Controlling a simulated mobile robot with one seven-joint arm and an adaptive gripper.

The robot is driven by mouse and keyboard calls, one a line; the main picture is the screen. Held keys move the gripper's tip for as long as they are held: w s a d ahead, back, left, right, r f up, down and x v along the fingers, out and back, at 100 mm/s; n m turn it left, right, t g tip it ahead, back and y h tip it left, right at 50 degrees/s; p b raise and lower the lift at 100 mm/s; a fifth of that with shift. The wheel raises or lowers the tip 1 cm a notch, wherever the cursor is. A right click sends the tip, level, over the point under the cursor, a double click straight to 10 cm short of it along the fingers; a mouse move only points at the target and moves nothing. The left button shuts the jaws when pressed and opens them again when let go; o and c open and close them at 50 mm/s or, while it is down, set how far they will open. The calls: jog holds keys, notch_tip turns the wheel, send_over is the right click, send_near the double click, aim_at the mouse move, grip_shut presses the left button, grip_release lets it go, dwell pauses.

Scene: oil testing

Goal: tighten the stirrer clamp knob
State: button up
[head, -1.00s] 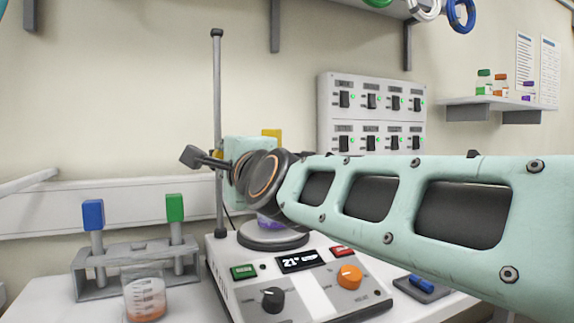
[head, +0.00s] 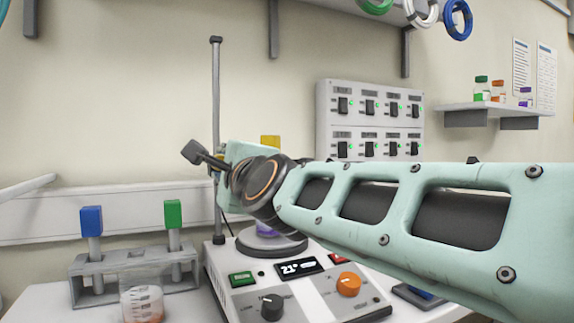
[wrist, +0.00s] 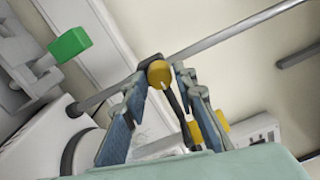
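In the wrist view, a round yellow-orange knob (wrist: 159,74) sits against the thin metal stand rod (wrist: 230,38). My gripper (wrist: 160,76) points at it, its two blue-padded fingers apart. The knob lies between the fingertips, with little gap on either side; I cannot tell whether they touch it. A dark stem runs from near the knob to another yellow part (wrist: 207,126). In the head view, the rod (head: 216,100) stands upright at the back of the stirrer base (head: 330,296). My wrist (head: 262,180) is in front of the rod and hides most of the clamp.
The stirrer base has a screen (head: 297,267), an orange dial (head: 348,284) and a dark dial (head: 272,307). A rack (head: 75,272) with blue- and green-capped tubes and a beaker (head: 142,300) stand at left. A switch panel (head: 370,118) is on the wall behind.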

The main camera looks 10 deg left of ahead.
jog(key=shift+o, duration=1.3)
jog(key=shift+s, duration=0.1)
jog(key=v, duration=0.7)
jog(key=shift+d, duration=0.15)
jog(key=shift+s, duration=0.15)
